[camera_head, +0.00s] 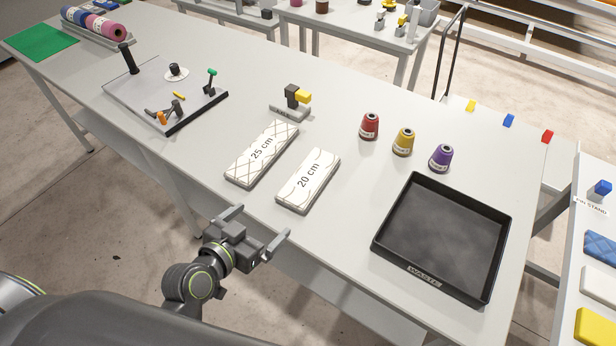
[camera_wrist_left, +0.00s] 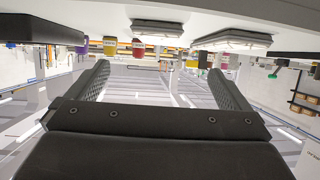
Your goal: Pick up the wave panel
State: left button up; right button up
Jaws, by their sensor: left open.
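The wave panel (camera_head: 308,181) is a white padded slab with wavy lines and a "20 cm" label. It lies flat on the grey table, beside a similar "25 cm" panel (camera_head: 262,153) with crossing diagonal lines. My left gripper (camera_head: 262,222) is open and empty at the table's front edge, short of the wave panel and apart from it. In the left wrist view, which is upside down, the wave panel (camera_wrist_left: 157,28) shows edge-on beyond the open fingers, with the 25 cm panel (camera_wrist_left: 232,39) to its right. My right gripper is not in view.
A black waste tray (camera_head: 384,232) stands right of the wave panel. Red (camera_head: 369,127), yellow (camera_head: 403,142) and purple (camera_head: 441,158) thread cones stand behind. A small block fixture (camera_head: 291,103) sits behind the panels, and a tool board (camera_head: 130,100) at left.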

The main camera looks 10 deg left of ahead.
pick_arm(q)
jog(key=p, duration=0.3)
send_near(300, 188)
jog(key=x, duration=0.5)
jog(key=shift+s+a+f, duration=0.15)
jog(key=shift+a+f, duration=0.25)
jog(key=shift+w+d, duration=0.15)
jog(key=shift+w, duration=0.15)
jog(key=x, duration=0.1)
jog(key=p+x, duration=0.1)
jog(key=x, duration=0.1)
jog(key=shift+w+d+r, duration=0.2)
jog(key=shift+w+d, duration=0.2)
jog(key=shift+w, duration=0.05)
jog(key=shift+w+d+f+p, duration=0.1)
jog(key=shift+w+f+p, duration=0.2)
jog(key=shift+w, duration=0.1)
jog(key=c, duration=1)
